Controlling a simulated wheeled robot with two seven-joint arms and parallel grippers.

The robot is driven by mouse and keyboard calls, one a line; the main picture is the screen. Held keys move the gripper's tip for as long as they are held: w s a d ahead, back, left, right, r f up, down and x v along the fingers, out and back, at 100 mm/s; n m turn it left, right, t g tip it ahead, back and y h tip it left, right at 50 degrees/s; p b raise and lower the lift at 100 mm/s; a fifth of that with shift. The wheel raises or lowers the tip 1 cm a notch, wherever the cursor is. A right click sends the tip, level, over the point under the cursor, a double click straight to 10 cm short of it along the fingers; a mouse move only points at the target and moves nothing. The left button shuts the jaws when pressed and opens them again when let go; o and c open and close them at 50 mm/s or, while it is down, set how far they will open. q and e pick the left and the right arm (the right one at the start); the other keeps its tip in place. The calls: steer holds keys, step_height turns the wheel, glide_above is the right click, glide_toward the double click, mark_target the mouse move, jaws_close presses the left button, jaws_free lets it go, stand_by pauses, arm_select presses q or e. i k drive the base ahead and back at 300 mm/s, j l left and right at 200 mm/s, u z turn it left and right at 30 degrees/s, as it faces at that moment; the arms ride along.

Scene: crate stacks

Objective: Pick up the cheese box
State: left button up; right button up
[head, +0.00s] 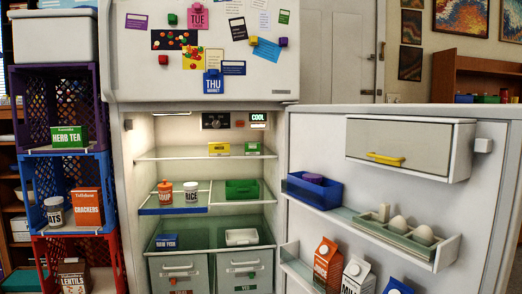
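The fridge stands open in front of me. A small yellow box (219,148) with a pale label lies on its upper shelf (180,156). It looks like the cheese box, but its label is too small to read. A small green box (253,148) lies just to its right, with a narrow gap. Neither of my grippers shows in the head view.
The open fridge door (470,190) fills the right side, with cartons and an egg tray (408,232). Crates (62,105) stand stacked at left. An orange-lidded jar (165,192) and a rice jar (191,193) stand on the shelf below. Space before the yellow box is clear.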

mark_target(216, 149)
steer(key=i+j+z, duration=0.2)
steer(key=z, duration=0.25)
steer(key=i+j+z, duration=0.15)
steer(key=j+z, duration=0.25)
steer(key=i+j+z, duration=0.1)
steer(key=z, duration=0.35)
steer(key=j, duration=0.1)
